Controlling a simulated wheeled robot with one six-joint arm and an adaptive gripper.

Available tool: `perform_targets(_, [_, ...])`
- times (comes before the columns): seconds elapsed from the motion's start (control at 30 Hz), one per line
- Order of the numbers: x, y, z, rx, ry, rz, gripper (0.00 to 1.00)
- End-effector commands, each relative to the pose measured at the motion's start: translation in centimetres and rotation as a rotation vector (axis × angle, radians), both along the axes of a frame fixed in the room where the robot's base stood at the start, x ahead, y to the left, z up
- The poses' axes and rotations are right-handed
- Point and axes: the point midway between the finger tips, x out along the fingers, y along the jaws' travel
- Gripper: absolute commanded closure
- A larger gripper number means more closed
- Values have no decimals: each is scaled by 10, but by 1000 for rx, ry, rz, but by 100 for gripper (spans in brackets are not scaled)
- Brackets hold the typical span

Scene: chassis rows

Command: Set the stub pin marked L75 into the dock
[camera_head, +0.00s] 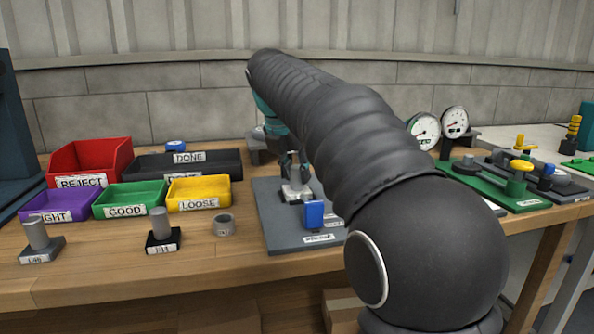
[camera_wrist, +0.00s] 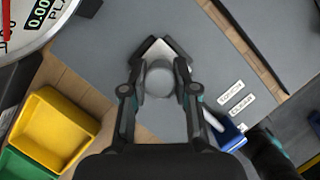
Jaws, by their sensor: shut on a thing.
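My gripper (camera_wrist: 159,91) is shut on a grey cylindrical stub pin (camera_wrist: 160,78) with a squarish base; its label is not readable. In the head view my gripper (camera_head: 294,160) points down over the grey board (camera_head: 275,239), with the pale base of the held pin (camera_head: 296,192) under it. I cannot tell whether the base touches the board. A second stub pin (camera_head: 38,236) on a grey base stands at the far left, and another (camera_head: 161,229) on a black base stands right of it; their labels are too blurred to read surely. I cannot make out the dock.
A blue block (camera_head: 314,214) stands on the board's front part. A grey ring (camera_head: 223,225) lies left of the board. Purple (camera_head: 60,206), green (camera_head: 130,200), yellow (camera_head: 199,194) and red (camera_head: 91,158) bins stand at left. Gauges (camera_head: 424,130) stand behind my arm.

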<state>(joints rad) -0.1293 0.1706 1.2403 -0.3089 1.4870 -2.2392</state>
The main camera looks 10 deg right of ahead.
Motion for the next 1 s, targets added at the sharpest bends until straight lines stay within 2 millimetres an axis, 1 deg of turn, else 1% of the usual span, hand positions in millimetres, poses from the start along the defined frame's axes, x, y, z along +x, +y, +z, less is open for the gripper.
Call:
perform_targets(0.2, [0, 0, 2, 0, -3, 0, 100])
perform_targets(0.57, [0, 0, 0, 0, -3, 0, 100])
perform_targets(0.6, [0, 0, 0, 0, -3, 0, 64])
perform_targets(0.7, [0, 0, 0, 0, -2, -1, 42])
perform_targets(1.0, [0, 0, -1, 1, 1, 0, 42])
